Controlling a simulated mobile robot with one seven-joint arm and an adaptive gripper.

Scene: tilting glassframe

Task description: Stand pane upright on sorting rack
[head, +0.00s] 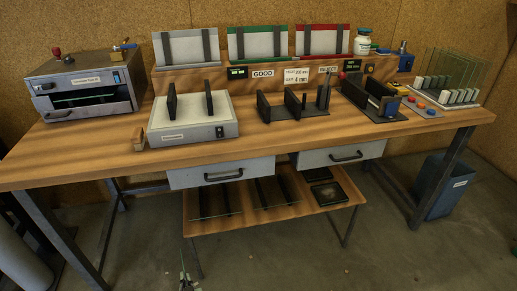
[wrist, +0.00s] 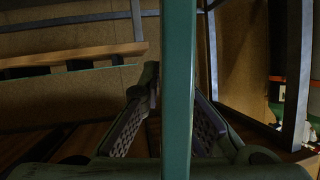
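In the wrist view a glass pane (wrist: 178,70) is seen edge-on as a teal strip running from top to bottom. My gripper (wrist: 175,100) has one finger on each side of this strip, its textured pads angled in towards it; it appears shut on the pane. The strip hides the gap between the fingertips. The sorting rack (head: 213,78) stands along the back of the bench, with slanted grey, green-topped and red-topped backs and signs reading GOOD and REJECT. No pane is clearly visible on it.
The bench (head: 270,140) holds a grey oven-like box (head: 88,83), a white device with two black uprights (head: 193,120), black slotted holders (head: 295,108) and a rack of clear panes (head: 455,80). A lower shelf (head: 255,228) and a blue bin (head: 443,185) are below.

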